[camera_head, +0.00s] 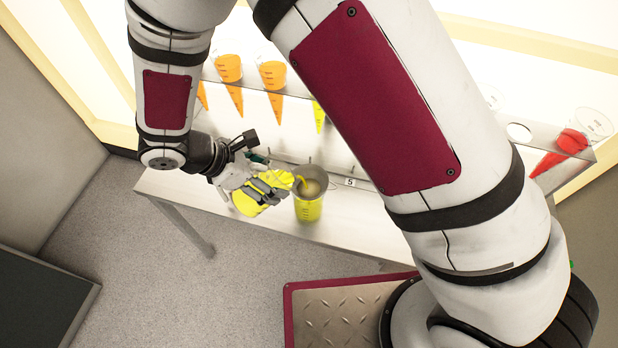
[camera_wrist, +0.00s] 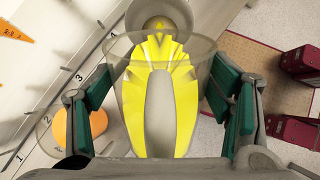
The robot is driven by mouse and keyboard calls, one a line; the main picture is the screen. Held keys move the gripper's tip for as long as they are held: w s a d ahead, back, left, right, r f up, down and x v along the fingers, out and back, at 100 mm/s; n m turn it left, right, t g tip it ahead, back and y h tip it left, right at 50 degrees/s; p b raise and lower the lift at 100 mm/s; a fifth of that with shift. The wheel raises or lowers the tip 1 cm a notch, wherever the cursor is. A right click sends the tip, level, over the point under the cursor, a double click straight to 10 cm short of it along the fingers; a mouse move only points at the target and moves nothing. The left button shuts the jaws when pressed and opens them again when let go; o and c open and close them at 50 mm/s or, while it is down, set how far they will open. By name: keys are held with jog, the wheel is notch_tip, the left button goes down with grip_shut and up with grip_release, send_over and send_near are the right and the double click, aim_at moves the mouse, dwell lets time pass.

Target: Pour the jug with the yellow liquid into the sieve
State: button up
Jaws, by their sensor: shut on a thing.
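My gripper (camera_head: 262,186) is shut on a clear jug of yellow liquid (camera_head: 246,204). The jug is tipped to the right, with its mouth at the rim of an open grey-rimmed vessel (camera_head: 309,209). That vessel stands upright on the table, with yellow in its lower part and graduation marks. A yellow stream runs from the jug into its mouth. The sieve appears to be the grey round opening, but I cannot tell it apart from the vessel. In the wrist view the jug (camera_wrist: 158,110) sits between the green finger pads, and the round opening (camera_wrist: 158,26) lies beyond it.
The narrow table (camera_head: 345,232) has numbered places along it. A rack behind holds orange cones (camera_head: 272,75), a yellow cone (camera_head: 319,115) and a red cone (camera_head: 570,145). In the wrist view a container with orange contents (camera_wrist: 78,128) stands near number 2.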

jog(key=shift+w+d+f+g+y+p, duration=0.15)
jog(key=shift+d+f+g+y+p, duration=0.25)
jog(key=shift+y, duration=0.5)
dwell(3.3)
jog(key=shift+d+r+y+p, duration=0.1)
jog(key=shift+r+y+p, duration=0.15)
jog(key=shift+y+p, duration=0.1)
dwell(0.9)
jog(key=shift+f, duration=0.2)
jog(key=shift+a+h+b, duration=0.35)
jog(key=shift+h+b, duration=0.1)
jog(key=shift+b, duration=0.1)
jog(key=h, duration=0.1)
jog(key=a+t+h+b, duration=0.1)
jog(key=h, duration=0.1)
jog(key=shift+r+b, duration=0.3)
jog(key=shift+r, duration=0.05)
jog(key=shift+s+r, duration=0.25)
jog(key=shift+s, duration=0.05)
